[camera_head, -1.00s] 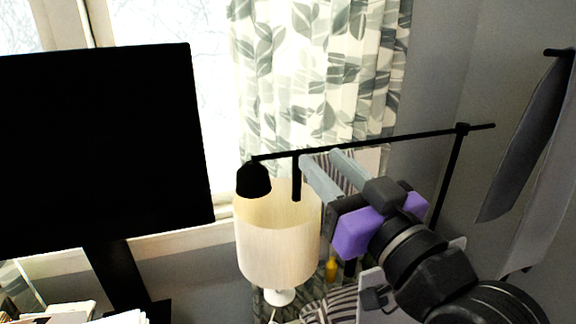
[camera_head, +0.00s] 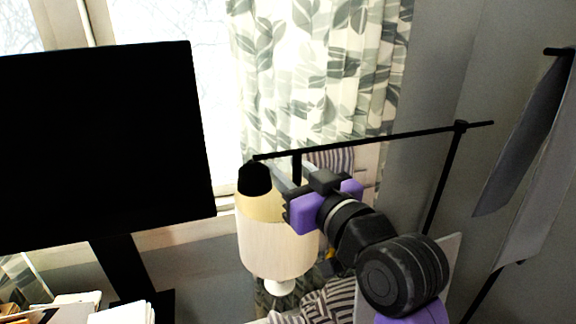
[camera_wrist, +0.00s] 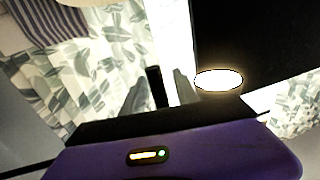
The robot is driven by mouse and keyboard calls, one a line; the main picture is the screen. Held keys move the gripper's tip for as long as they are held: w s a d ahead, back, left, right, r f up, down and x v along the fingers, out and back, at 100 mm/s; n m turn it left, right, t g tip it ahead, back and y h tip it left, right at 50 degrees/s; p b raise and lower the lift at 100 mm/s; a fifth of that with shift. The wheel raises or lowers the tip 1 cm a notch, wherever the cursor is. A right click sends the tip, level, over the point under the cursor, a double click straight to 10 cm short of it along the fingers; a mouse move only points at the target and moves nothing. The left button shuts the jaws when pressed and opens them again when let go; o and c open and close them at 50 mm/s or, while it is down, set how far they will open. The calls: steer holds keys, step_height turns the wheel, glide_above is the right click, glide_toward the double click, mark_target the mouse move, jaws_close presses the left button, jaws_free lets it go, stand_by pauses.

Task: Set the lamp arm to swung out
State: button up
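The black lamp arm (camera_head: 375,138) is a thin bar running left from a post (camera_head: 446,178) to a dark lamp head (camera_head: 255,180) near the window. A short black handle (camera_head: 297,165) hangs from the bar near the head. My gripper (camera_head: 283,174) is at this handle, below the bar, its fingers partly hidden by its own body. In the wrist view the handle (camera_wrist: 156,88) stands between the two grey fingers of my gripper (camera_wrist: 160,92), which look apart. The lit oval of the lamp head (camera_wrist: 218,80) shows just right of them.
A large black screen (camera_head: 100,140) is at left. A leaf-print curtain (camera_head: 310,80) hangs behind. Dark cloths (camera_head: 525,150) hang at right, with papers (camera_head: 120,312) at lower left.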

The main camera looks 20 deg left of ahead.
steer(key=shift+c, duration=0.5)
jaws_close()
stand_by(1.0)
